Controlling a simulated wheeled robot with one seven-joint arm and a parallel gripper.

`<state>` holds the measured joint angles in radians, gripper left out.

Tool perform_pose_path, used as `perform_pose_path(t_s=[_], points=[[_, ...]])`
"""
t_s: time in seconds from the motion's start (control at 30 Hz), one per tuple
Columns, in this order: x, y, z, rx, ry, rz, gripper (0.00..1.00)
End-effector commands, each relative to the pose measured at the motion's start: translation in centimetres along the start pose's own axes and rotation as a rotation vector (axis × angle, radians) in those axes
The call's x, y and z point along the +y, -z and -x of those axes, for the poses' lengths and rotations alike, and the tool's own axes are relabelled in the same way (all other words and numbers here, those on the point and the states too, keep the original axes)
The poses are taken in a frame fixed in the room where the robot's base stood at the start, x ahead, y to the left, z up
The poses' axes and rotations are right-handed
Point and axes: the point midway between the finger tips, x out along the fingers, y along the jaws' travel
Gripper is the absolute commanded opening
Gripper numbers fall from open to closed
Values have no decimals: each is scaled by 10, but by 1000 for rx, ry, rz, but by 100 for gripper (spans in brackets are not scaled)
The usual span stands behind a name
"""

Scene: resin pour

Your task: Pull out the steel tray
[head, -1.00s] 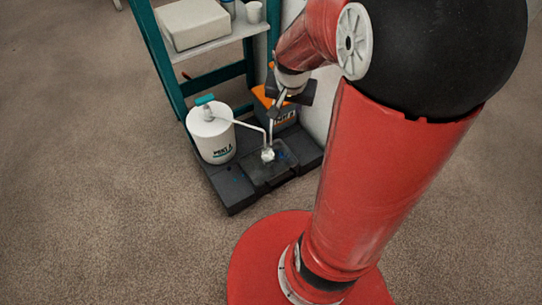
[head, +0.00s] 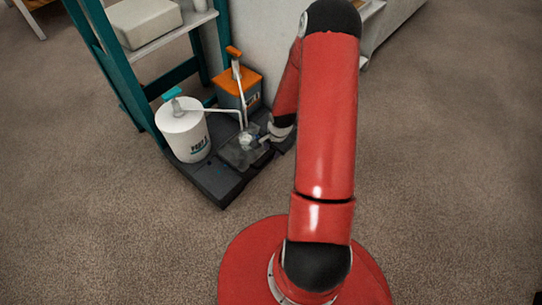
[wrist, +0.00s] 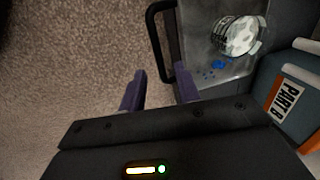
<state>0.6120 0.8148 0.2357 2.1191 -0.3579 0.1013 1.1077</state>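The steel tray (head: 238,158) lies on a dark base at the foot of the shelf. A clear cup (head: 245,141) with pale contents stands on it. In the wrist view the tray (wrist: 207,72) carries the cup (wrist: 240,36) and blue spots, and a black bar handle (wrist: 154,38) stands out from its left edge. My gripper (wrist: 160,85) is open, its two purple fingers apart and empty. The near end of the handle shows just beyond the fingertips, nearer the right finger; I cannot tell whether they touch. In the head view my arm partly hides the gripper.
A white drum (head: 185,132) with a teal pump stands left of the tray. An orange-topped can (head: 238,84) with a pump stands behind; its PART B label (wrist: 284,101) shows in the wrist view. Both spouts reach over the cup. Open carpet (head: 120,240) lies in front.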

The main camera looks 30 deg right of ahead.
Motion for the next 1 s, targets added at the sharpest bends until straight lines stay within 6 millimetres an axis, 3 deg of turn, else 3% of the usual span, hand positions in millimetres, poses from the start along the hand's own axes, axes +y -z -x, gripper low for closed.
perform_pose_path(t_s=[0.03,0.2,0.57,0.8,1.0], points=[[1,0,-11,-1,-1,1,32],[0,0,-30,0,-1,2,32],[0,0,-35,1,0,2,32],[0,0,-35,1,0,2,2],[0,0,-35,1,0,2,0]])
